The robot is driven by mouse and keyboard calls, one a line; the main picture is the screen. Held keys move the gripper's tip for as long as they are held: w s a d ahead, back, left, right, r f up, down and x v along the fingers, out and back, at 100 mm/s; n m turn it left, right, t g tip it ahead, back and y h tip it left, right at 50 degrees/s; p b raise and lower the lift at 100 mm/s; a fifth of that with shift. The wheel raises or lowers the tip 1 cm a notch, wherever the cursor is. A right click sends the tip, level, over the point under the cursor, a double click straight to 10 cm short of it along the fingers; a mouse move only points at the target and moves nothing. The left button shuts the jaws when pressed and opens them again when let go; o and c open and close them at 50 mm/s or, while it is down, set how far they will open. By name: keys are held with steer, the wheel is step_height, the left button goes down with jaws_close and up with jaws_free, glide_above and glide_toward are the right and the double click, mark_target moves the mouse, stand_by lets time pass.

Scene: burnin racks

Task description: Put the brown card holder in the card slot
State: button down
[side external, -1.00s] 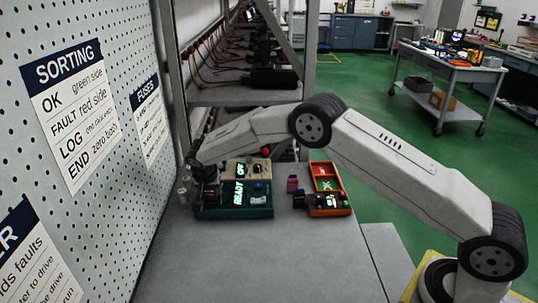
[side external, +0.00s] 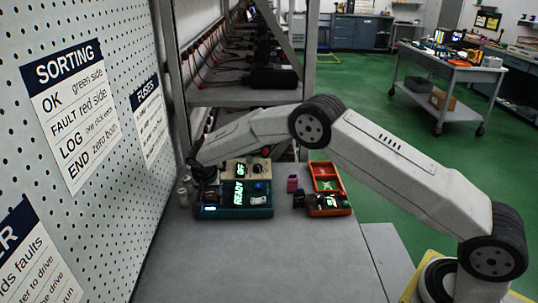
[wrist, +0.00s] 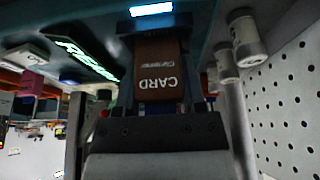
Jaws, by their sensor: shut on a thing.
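The brown card holder (wrist: 160,70), marked CARD, shows in the wrist view with its far end at the lit opening of the teal box (wrist: 200,22). It seems to sit in the card slot (wrist: 155,28); how deep I cannot tell. My gripper (wrist: 160,98) is shut on the holder's near end. In the side view my gripper (side external: 205,178) is at the left end of the teal box (side external: 240,212), which reads READY. The holder is hard to make out there. A small blue-white light (side external: 209,208) glows on the box front.
A beige box (side external: 246,168) stands behind the teal one. An orange-red tray unit (side external: 328,211) and small pink and dark blocks (side external: 292,184) are to the right. Grey cylinders (side external: 184,192) stand close on the left, near the pegboard (side external: 120,230). The front bench is clear.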

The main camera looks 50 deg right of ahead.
steer(key=shift+f, duration=0.15)
jaws_free()
stand_by(0.4)
steer(key=shift+r, duration=3.5)
steer(key=shift+s+r, duration=0.1)
